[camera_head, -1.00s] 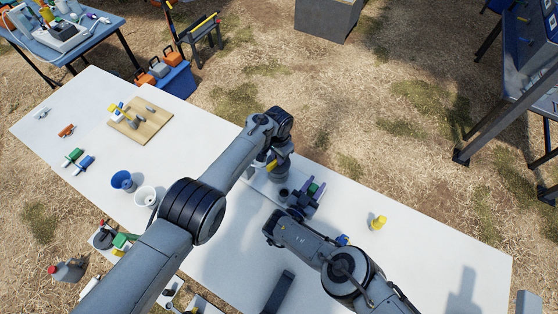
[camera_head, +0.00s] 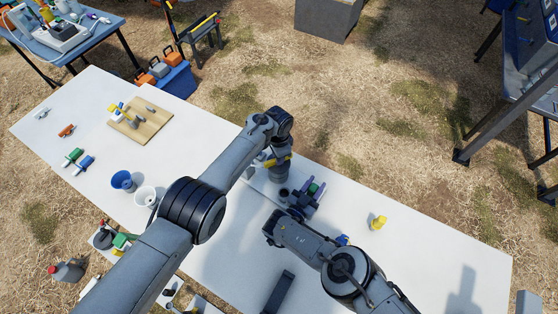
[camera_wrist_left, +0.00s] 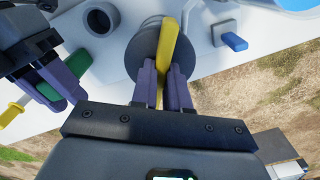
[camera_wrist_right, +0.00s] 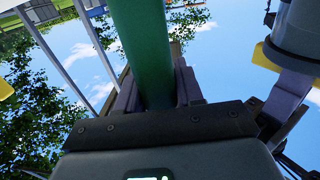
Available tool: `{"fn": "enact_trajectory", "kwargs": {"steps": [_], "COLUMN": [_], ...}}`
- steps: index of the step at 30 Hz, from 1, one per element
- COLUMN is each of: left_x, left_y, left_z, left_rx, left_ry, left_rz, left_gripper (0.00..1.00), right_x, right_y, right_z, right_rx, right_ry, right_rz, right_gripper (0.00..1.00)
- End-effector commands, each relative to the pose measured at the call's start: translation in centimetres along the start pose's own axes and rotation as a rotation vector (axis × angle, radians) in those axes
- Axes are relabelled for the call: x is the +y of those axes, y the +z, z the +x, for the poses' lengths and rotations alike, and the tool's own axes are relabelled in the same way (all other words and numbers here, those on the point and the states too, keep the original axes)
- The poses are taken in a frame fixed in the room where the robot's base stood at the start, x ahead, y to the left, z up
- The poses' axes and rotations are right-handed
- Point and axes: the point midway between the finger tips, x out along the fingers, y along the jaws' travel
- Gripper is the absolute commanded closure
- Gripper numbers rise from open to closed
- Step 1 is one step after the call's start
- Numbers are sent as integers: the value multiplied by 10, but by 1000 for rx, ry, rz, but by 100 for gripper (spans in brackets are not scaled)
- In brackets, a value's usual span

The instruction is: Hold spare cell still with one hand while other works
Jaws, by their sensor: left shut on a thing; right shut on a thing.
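A grey cylinder (camera_wrist_left: 150,45), which I take for the spare cell, shows upright beyond my left fingers in the left wrist view. My left gripper (camera_wrist_left: 162,72) is shut on a yellow bar (camera_wrist_left: 168,45) lying across the cylinder's top. In the head view the left arm reaches down over it, and the fingers are mostly hidden. My right gripper (camera_head: 310,192) is shut on a green handle (camera_wrist_right: 144,50), which fills the middle of the right wrist view. The left wrist view shows a yellow end (camera_wrist_left: 14,114) below this green piece. The right gripper stands close beside the left one.
A small dark cup (camera_wrist_left: 100,18) stands beside the cylinder. A yellow piece (camera_head: 378,222) stands on the white table (camera_head: 430,255) to the right. A blue cup (camera_head: 122,181), a white cup (camera_head: 146,196) and a wooden board (camera_head: 152,124) lie left. The right table end is mostly clear.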

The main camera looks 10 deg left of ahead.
Motion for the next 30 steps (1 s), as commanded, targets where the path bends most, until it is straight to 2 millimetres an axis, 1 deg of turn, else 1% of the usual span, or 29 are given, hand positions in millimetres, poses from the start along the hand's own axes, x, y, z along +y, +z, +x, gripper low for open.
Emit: {"fn": "enact_trajectory", "kwargs": {"steps": [1,6,7,15,20,26,29,30], "left_x": [0,0,0,0,-1,-2,-1,-1], "left_y": [0,0,0,0,0,0,1,0], "left_z": [0,0,0,0,-4,-16,-25,-32], "left_rx": [-1,0,0,0,1,2,0,2], "left_ry": [0,0,0,0,-1,-1,-3,-3], "left_rz": [-1,-2,-2,-3,-3,-3,-2,-2], "left_gripper": [84,58,55,55,55,55,55,55], "right_x": [0,0,0,0,0,0,0,0], "right_y": [0,0,0,0,0,0,0,0], "right_z": [0,0,0,0,0,0,0,0], "right_rx": [1,1,1,0,0,0,0,0], "right_ry": [0,1,0,0,0,0,0,0], "right_rz": [0,-1,-1,0,0,0,0,0], "right_gripper": [100,100,100,100,100,100,100,100]}}
